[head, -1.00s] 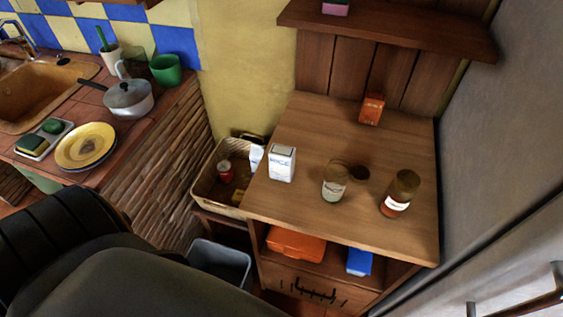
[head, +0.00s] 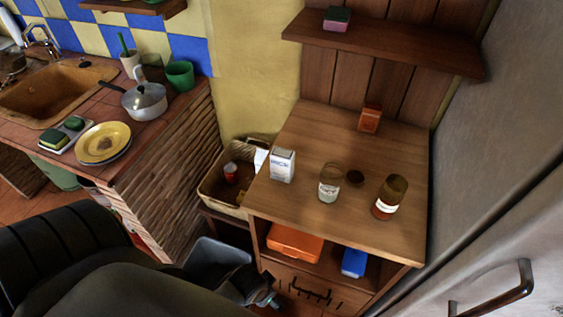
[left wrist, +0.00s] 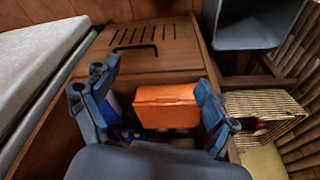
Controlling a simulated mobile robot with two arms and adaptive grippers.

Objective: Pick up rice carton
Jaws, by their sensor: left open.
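The white rice carton (head: 283,166) stands upright near the left edge of the wooden cabinet top (head: 325,232). My left gripper (head: 262,291) shows partly at the bottom of the head view, low in front of the cabinet. It is below the carton and apart from it. In the left wrist view, my left gripper (left wrist: 155,76) is open, with nothing between its fingers. That view faces the cabinet front, and the carton does not show there. My right gripper is in neither view.
Two jars (head: 329,183) (head: 389,197) stand right of the carton; an orange-red box (head: 370,117) stands behind. A wicker basket (head: 215,196) adjoins the cabinet's left. An orange box (head: 294,243) and blue box (head: 354,262) sit in the open shelf. A grey bin (head: 207,257) stands below.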

